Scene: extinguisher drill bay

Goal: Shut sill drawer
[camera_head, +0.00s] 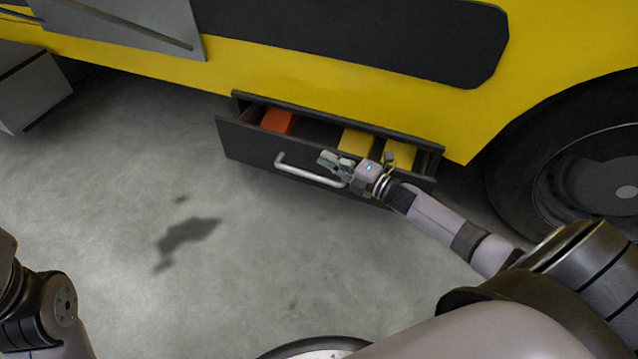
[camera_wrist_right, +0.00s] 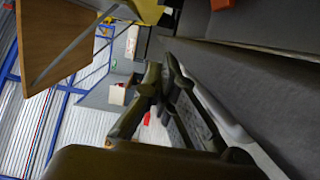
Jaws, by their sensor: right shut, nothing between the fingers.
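The sill drawer (camera_head: 243,142) is a dark grey drawer under the yellow vehicle body. It stands pulled out, with its inside showing from above. Its light metal bar handle (camera_head: 300,173) runs along the front panel. My right gripper (camera_head: 328,160) is shut and empty, just above the right end of the handle by the front panel. In the right wrist view the shut fingers (camera_wrist_right: 165,82) lie alongside the grey handle bar (camera_wrist_right: 222,118) and the dark front panel (camera_wrist_right: 255,85). I cannot tell whether they touch. My left gripper is out of view; only part of that arm shows at lower left.
The drawer holds an orange block (camera_head: 278,120) and yellow blocks (camera_head: 356,142) (camera_head: 400,152). The yellow vehicle (camera_head: 270,75) is behind, with a wheel (camera_head: 570,165) at right. A grey box-like part (camera_head: 32,90) is at far left. The concrete floor (camera_head: 250,270) before the drawer is clear.

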